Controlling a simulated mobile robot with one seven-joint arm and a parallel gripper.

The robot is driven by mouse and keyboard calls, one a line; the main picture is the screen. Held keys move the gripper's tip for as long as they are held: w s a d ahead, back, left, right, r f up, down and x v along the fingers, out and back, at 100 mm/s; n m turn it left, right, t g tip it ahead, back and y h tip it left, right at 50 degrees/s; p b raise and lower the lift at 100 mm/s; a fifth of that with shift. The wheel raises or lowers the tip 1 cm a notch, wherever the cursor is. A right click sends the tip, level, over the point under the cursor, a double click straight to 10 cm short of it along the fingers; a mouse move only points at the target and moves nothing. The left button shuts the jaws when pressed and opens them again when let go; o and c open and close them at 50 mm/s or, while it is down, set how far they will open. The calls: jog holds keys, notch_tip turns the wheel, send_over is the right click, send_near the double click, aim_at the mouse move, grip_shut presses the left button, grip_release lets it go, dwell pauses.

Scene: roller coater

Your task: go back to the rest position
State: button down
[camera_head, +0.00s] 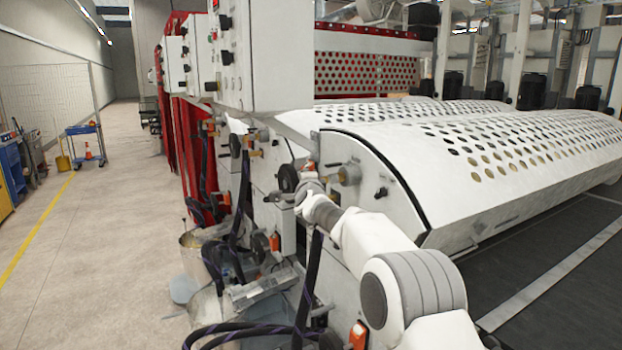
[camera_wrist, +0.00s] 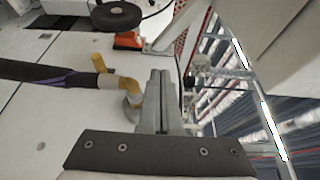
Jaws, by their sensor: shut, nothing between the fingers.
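My gripper (camera_wrist: 160,78) is shut and empty in the wrist view, its two grey fingers together in front of a white machine panel. A brass valve (camera_wrist: 122,86) with a dark hose (camera_wrist: 48,74) is just left of the fingers; I cannot tell whether they touch it. In the head view my white and grey arm reaches from the lower right toward the side of the roller coater (camera_head: 470,160). The gripper's fingers cannot be made out clearly there.
A black handwheel (camera_wrist: 117,14) and an orange part (camera_wrist: 128,40) are above the valve. Hoses and a bucket (camera_head: 193,262) stand along the machine's side. A blue cart (camera_head: 86,145) is farther back. The floor (camera_head: 90,260) at left is clear.

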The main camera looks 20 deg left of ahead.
jog(key=s+d+r+n+g+h, duration=0.15)
jog(key=s+d+r+n, duration=0.25)
jog(key=s+d, duration=0.55)
jog(key=s+d+r+n+g+h, duration=0.1)
jog(key=s+d+r+n+g, duration=0.35)
jog(key=d, duration=0.85)
jog(key=s+d+f+n+g+h, duration=0.1)
jog(key=s+d+f, duration=0.4)
jog(key=s, duration=0.7)
jog(key=s+d+f+n+g+h, duration=0.2)
jog(key=s+d+f, duration=0.4)
jog(key=s+d, duration=0.3)
jog(key=s+d+f+n+g+h, duration=0.1)
jog(key=s+d+f, duration=0.5)
jog(key=s, duration=1)
jog(key=shift+s+d+f+n+g+h, duration=0.15)
jog(key=shift+s+d+n+g+h, duration=0.25)
jog(key=shift+d, duration=0.65)
jog(key=shift+w+a, duration=0.15)
jog(key=shift+a, duration=0.05)
